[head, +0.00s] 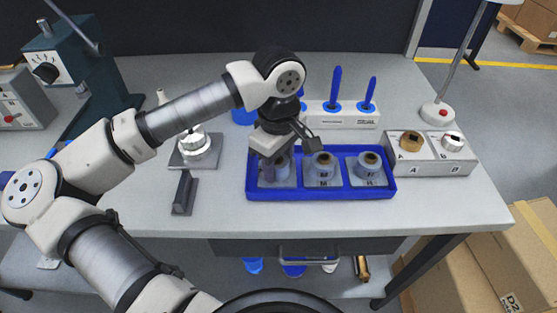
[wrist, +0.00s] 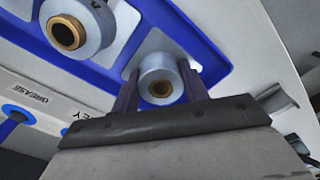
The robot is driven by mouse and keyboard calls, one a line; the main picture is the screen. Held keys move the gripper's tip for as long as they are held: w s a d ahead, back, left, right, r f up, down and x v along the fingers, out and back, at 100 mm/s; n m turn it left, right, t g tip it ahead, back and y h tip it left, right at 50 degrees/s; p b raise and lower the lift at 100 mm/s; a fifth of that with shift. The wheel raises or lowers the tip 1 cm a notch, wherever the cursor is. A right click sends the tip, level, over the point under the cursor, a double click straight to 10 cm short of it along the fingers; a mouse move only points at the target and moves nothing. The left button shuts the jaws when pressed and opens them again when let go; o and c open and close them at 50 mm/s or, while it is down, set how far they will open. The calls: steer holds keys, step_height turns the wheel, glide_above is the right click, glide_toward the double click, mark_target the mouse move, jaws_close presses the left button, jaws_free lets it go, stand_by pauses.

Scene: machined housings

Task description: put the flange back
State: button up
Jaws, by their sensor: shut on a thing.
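My gripper (head: 275,172) points down over the left compartment of the blue tray (head: 322,194). Its two fingers are shut on a grey cylindrical flange with a brass-coloured bore (wrist: 160,78), one finger on each side. In the head view this flange (head: 284,176) is partly hidden by the gripper. It stands upright over a light square pad in that compartment; I cannot tell whether it rests on the pad. Two similar grey parts stand in the middle (head: 322,168) and right (head: 370,165) compartments, on labelled pads.
A silver stepped part (head: 196,148) sits on a plate to the left, near a dark block (head: 184,193). A white rack (head: 340,118) with blue-handled tools stands behind the tray. A grey box marked A and B (head: 430,156) is at right. The front table strip is clear.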

mark_target(279, 161)
steer(key=o, duration=1.4)
steer(key=shift+r, duration=0.1)
steer(key=shift+r+p, duration=0.2)
steer(key=shift+p, duration=0.3)
step_height(279, 161, up, 12)
steer(key=shift+f+b, duration=0.1)
steer(key=shift+b, duration=0.55)
